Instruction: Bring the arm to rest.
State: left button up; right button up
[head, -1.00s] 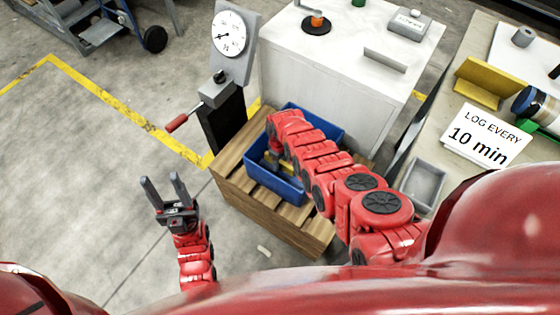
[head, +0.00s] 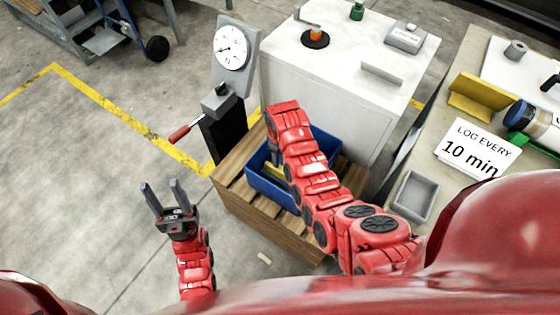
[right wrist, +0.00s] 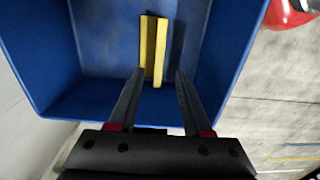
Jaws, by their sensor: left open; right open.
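My right arm reaches over a blue crate (head: 262,183). Its gripper is mostly hidden behind the forearm in the head view. In the right wrist view the right gripper (right wrist: 159,76) is open and empty, with two dark fingers pointing into the blue crate (right wrist: 100,98). A yellow angled piece (right wrist: 153,40) lies in the crate beyond the fingertips; I see no grip on it. Part of a yellow piece also shows in the head view (head: 275,172). My left gripper (head: 161,187) is open and empty, over the floor at the lower left.
The crate stands on a wooden pallet-like stand (head: 262,222). Behind it are a dial gauge (head: 232,48) with a red handle and a white cabinet (head: 330,75). At right a bench holds a grey tray (head: 411,196), a sign (head: 476,150) and a yellow angled holder (head: 482,97).

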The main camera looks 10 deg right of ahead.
jog(key=shift+r, duration=0.7)
